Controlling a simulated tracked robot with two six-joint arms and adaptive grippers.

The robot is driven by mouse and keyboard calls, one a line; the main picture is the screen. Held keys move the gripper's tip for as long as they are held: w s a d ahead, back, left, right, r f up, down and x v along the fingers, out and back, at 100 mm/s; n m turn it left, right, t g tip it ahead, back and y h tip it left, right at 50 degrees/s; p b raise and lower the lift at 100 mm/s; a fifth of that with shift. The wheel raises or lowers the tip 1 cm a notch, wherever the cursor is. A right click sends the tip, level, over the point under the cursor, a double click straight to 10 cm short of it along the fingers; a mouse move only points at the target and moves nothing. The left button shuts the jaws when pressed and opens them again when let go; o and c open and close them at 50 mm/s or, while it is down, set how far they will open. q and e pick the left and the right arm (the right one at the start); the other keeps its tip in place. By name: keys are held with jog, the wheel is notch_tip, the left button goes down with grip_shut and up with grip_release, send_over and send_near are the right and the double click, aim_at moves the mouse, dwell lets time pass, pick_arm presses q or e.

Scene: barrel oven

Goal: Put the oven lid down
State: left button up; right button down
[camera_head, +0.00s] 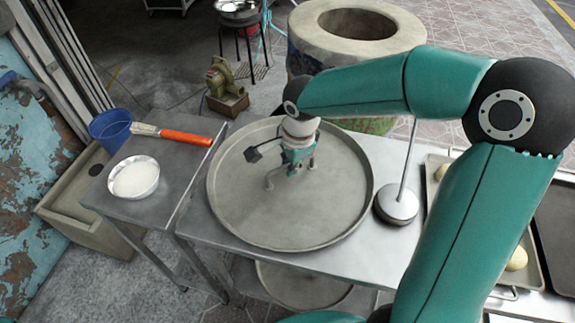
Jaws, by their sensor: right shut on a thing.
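The oven lid (245,205) is a large, round, grey metal disc with a raised rim. It lies flat over the metal table (335,258) or just above it; I cannot tell whether it touches. My right gripper (291,172) points down at the lid's middle and is shut on its handle, which the fingers mostly hide. The barrel oven (310,45) stands behind the table, with its round top opening uncovered. My left gripper is not in view.
A side table (150,207) at left holds a white bowl (135,178) and an orange-handled brush (185,137). A blue bucket (110,128) stands behind. A round-based stand (397,205) is close to the lid's right. Trays with dough (518,259) lie at right.

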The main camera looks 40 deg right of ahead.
aim_at(295, 184)
jog(key=shift+r, duration=0.1)
jog(key=c, duration=1.2)
grip_release()
jog(key=shift+c, duration=0.2)
notch_tip(295, 184, up, 12)
jog(key=s+p, duration=0.1)
jog(key=s, duration=0.1)
jog(key=shift+s, duration=0.15)
jog(key=shift+a, duration=0.15)
